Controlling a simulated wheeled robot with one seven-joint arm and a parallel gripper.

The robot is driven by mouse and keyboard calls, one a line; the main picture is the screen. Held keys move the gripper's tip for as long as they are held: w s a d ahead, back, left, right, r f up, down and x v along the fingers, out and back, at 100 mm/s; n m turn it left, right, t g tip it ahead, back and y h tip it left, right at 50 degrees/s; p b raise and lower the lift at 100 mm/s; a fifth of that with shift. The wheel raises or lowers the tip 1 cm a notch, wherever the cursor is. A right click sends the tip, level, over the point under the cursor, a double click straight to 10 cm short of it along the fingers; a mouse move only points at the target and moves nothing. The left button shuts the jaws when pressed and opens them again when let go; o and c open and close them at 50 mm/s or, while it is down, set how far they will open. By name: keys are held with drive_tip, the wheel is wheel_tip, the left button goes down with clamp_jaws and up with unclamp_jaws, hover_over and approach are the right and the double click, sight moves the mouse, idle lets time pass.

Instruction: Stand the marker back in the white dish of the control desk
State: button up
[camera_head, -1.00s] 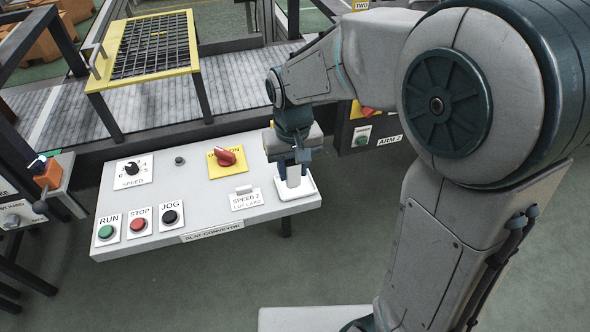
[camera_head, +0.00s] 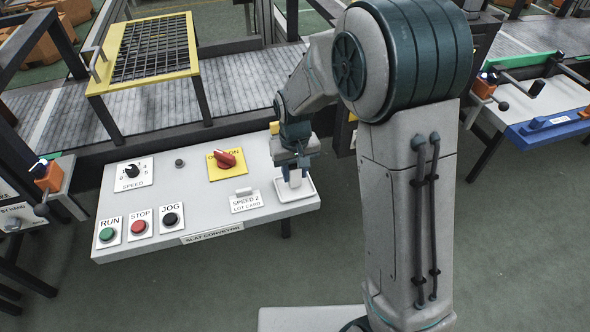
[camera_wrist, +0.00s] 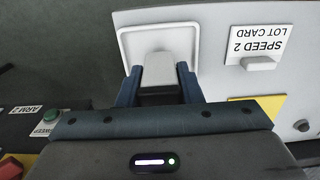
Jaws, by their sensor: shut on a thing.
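The control desk (camera_head: 150,190) has a white dish (camera_head: 311,190) at its right end. The dish also shows in the wrist view (camera_wrist: 125,40) as a shallow square tray with a raised rim. My gripper (camera_head: 294,166) is over the dish, pointing down, and shut on the marker (camera_head: 295,179), a pale grey block-like piece. In the wrist view the marker (camera_wrist: 168,68) sits between the two blue fingers (camera_wrist: 159,88), its end over the dish's floor. Whether its bottom touches the dish cannot be told.
A lot card with a raised tab (camera_head: 245,201) lies left of the dish. A red rotary switch (camera_head: 225,158) on a yellow plate and several push buttons (camera_head: 138,227) stand farther left. The yellow-framed grate (camera_head: 150,47) is behind. Open floor lies in front.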

drive_tip(key=shift+f, duration=0.15)
drive_tip(key=o, duration=0.8)
wheel_tip(320, 180, up, 12)
drive_tip(key=shift+f, duration=0.15)
drive_tip(key=shift+s+d+r, duration=0.1)
drive_tip(key=shift+d+r, duration=0.05)
drive_tip(key=shift+r, duration=0.25)
drive_tip(key=s+d+m+t, duration=0.1)
drive_tip(key=s+d, duration=0.3)
drive_tip(key=s, duration=0.2)
drive_tip(key=s+d+r+m+t, duration=0.1)
drive_tip(key=s+d, duration=0.4)
drive_tip(key=s, duration=0.1)
drive_tip(key=s+d+r+m, duration=0.1)
drive_tip(key=s+d, duration=0.3)
drive_tip(key=s, duration=0.2)
drive_tip(key=shift+s+d+t, duration=0.15)
drive_tip(key=shift+d+t, duration=0.15)
drive_tip(key=shift+t, duration=0.1)
